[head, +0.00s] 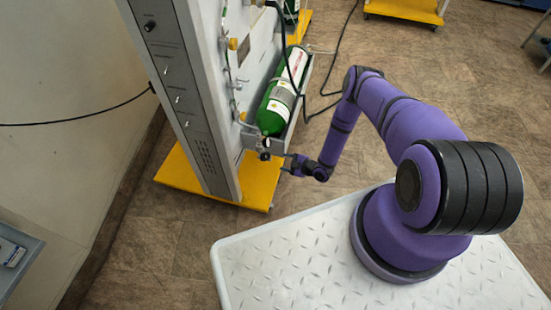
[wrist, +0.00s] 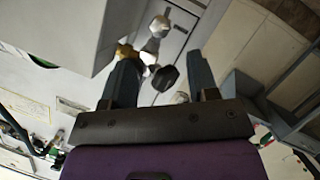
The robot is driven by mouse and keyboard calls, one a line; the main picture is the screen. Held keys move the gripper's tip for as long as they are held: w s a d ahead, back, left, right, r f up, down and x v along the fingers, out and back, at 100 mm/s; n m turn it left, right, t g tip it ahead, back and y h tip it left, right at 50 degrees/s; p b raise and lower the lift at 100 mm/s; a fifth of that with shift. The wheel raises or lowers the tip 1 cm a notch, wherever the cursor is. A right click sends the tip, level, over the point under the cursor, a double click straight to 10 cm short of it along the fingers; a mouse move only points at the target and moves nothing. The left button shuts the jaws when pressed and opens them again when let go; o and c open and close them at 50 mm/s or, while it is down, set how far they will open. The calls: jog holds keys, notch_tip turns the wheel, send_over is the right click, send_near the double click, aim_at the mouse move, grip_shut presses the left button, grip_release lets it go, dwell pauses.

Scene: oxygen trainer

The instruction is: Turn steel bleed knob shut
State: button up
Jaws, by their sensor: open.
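My gripper (head: 288,165) reaches the lower end of the trainer panel, beside the fittings below the green cylinder (head: 280,92). In the wrist view its two fingers (wrist: 161,68) are apart. A dark faceted knob (wrist: 165,78) shows between them, with no visible contact. A pale steel faceted knob (wrist: 159,26) lies beyond the fingertips, and a brass fitting (wrist: 125,52) is by the left finger. I cannot tell for certain which knob is the bleed knob. In the head view a small dark fitting (head: 265,156) is just left of my gripper.
The tall grey trainer panel (head: 190,90) stands on a yellow base (head: 243,190). A black hose (head: 330,75) runs past the cylinder. A pale box-like housing (wrist: 75,25) is close at the upper left of the wrist view. The brown floor right of the trainer is mostly clear.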

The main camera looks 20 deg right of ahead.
jog(key=x, duration=0.8)
jog(key=c, duration=0.9)
jog(key=shift+m+g, duration=0.4)
jog(key=shift+m, duration=0.1)
jog(key=o, duration=0.9)
